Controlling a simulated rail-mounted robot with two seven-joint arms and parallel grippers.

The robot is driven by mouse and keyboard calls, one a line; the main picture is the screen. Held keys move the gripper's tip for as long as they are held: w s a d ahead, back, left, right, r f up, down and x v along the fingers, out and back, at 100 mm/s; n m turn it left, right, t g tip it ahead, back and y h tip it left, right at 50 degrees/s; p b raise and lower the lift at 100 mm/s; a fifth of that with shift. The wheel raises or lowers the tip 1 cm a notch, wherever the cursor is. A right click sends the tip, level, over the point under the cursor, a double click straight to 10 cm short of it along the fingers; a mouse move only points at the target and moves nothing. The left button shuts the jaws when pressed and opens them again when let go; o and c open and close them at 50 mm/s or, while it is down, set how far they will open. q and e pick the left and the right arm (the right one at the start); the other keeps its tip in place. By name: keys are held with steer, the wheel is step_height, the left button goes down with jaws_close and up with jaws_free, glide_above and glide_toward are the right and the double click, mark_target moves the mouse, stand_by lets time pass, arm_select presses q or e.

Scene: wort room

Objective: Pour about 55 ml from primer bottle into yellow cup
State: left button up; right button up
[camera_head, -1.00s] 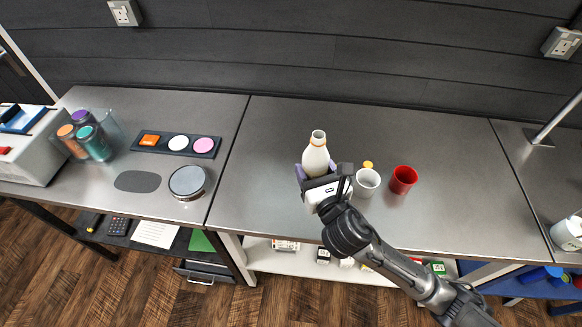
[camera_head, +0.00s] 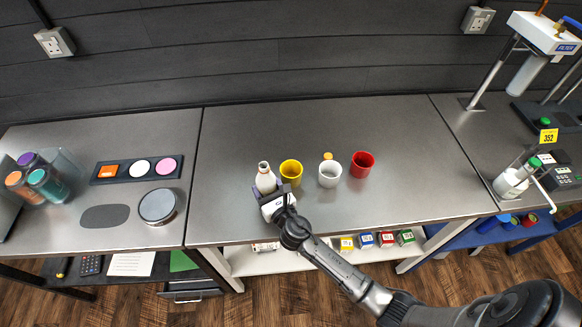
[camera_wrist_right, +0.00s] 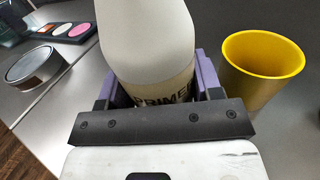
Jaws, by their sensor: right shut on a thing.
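The primer bottle (camera_head: 265,178) is cream-white with an open top, upright at the left part of the middle bench. My right gripper (camera_head: 274,196) is shut around its body; in the right wrist view the purple-padded jaws flank the primer bottle (camera_wrist_right: 152,50), whose label is partly hidden. I cannot tell whether the bottle touches the bench. The yellow cup (camera_head: 291,173) stands just right of the bottle, apart from it. The yellow cup also shows at the right of the wrist view (camera_wrist_right: 263,62), and it looks empty. My left gripper is not in view.
A dark tray with coloured discs (camera_head: 137,169) and a round tin (camera_head: 157,206) are at left. The bench's right part is clear.

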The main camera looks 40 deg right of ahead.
steer(key=shift+f, duration=0.15)
steer(key=shift+m+p, duration=0.3)
